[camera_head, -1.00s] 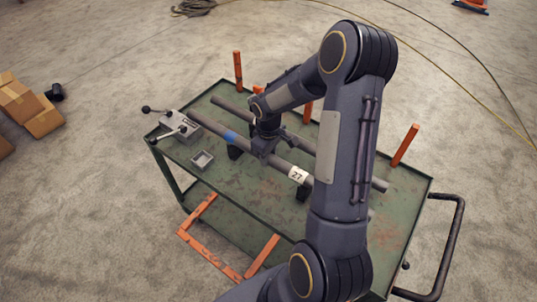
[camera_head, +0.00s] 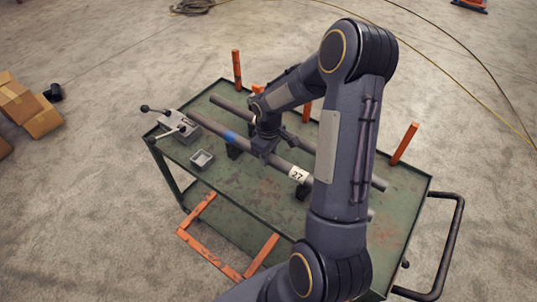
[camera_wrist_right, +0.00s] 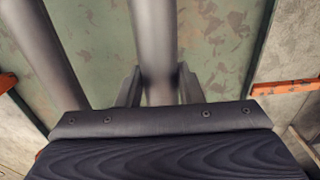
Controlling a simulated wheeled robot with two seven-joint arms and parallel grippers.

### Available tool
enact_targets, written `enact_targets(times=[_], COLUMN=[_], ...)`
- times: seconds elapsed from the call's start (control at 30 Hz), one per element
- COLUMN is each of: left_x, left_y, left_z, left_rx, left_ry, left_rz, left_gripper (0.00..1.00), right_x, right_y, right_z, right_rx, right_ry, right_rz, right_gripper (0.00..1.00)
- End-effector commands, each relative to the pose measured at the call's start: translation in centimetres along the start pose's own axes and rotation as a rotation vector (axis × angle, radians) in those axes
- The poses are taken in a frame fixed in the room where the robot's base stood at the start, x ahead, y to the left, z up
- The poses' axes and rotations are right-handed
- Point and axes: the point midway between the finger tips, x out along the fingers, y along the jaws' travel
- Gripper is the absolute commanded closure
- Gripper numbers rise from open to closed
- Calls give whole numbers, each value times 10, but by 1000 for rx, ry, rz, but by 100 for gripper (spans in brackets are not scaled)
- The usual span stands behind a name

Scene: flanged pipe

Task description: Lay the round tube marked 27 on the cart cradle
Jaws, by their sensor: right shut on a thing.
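The grey round tube (camera_head: 209,124) with a blue band and a white label marked 27 lies lengthwise over the green cart (camera_head: 238,184). Black cradle blocks (camera_head: 234,152) show directly under it; whether it touches them I cannot tell. My right gripper (camera_head: 263,149) is shut on the tube between the blue band and the label. In the right wrist view the tube (camera_wrist_right: 154,45) runs between the two fingers of the gripper (camera_wrist_right: 157,85). My left gripper is not in view.
A second grey tube (camera_head: 230,106) lies behind, roughly parallel. Orange posts (camera_head: 237,70) stand along the cart's far edge. A clamp with levers (camera_head: 180,122) and a small grey tray (camera_head: 202,159) sit at the left. The front of the cart top is bare.

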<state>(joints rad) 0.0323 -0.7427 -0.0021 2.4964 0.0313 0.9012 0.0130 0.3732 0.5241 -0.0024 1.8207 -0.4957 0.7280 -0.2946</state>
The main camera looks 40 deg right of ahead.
Motion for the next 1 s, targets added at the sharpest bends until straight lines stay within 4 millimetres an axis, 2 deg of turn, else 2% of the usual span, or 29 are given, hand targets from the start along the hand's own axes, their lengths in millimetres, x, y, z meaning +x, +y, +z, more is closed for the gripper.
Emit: enact_targets(times=[0.5,0.53,0.7,1.0], left_x=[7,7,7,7], left_y=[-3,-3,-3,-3], left_z=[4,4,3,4], left_rx=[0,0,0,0], left_ry=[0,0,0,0], left_rz=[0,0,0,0], left_gripper=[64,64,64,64], right_x=[10,9,9,8], right_y=[0,0,0,0], right_z=[-1,-1,-1,0], right_rx=[0,0,0,0], right_ry=[2,2,2,-1], right_rz=[1,1,1,-1], right_gripper=[100,64,42,41])
